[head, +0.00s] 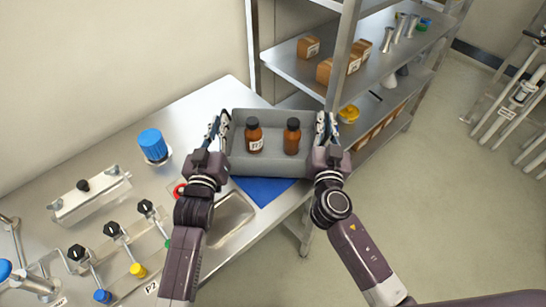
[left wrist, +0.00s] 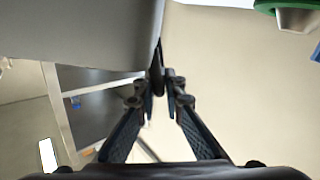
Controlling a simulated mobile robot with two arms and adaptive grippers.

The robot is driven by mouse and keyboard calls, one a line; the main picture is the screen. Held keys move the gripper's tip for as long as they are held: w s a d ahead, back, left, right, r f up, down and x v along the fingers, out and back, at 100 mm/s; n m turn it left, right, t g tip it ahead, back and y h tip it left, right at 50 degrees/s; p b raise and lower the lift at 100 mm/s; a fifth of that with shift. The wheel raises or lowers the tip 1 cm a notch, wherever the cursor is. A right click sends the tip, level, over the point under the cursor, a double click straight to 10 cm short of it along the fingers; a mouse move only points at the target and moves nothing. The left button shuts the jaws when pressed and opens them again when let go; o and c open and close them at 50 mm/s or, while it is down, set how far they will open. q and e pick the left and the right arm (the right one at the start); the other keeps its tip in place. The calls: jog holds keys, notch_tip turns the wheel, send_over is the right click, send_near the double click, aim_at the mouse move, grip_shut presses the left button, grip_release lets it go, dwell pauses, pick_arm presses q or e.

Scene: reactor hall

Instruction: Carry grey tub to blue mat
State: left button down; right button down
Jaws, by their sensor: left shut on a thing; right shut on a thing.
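The grey tub (head: 268,165) is upright between my two grippers in the head view, with two brown, dark-capped bottles (head: 254,138) standing in it. My left gripper (head: 219,127) is shut on the tub's left end wall. My right gripper (head: 326,124) is shut on its right end wall. The blue mat (head: 264,190) shows on the bench just below the tub's near side; the tub hides the rest of it. I cannot tell whether the tub touches the mat. In the left wrist view the tub's wall (left wrist: 80,28) is at upper left, beside my left fingers (left wrist: 157,85).
A metal shelf rack (head: 340,60) with boxes and bottles stands close behind the tub at right.

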pick_arm(q)
jog(key=shift+s+a+f+b, duration=0.1)
jog(key=shift+f+b, duration=0.55)
jog(key=shift+f, duration=0.1)
pick_arm(e)
jog(key=shift+d+f, duration=0.25)
jog(key=shift+f, duration=0.4)
pick_arm(q)
jog(key=c, duration=2.2)
grip_release()
pick_arm(e)
jog(key=c, duration=2.2)
grip_release()
pick_arm(q)
jog(key=shift+o, duration=0.9)
pick_arm(e)
jog(key=shift+o, duration=0.8)
jog(key=shift+s+a, duration=0.1)
jog(key=shift+a, duration=0.05)
pick_arm(q)
jog(key=shift+s, duration=0.1)
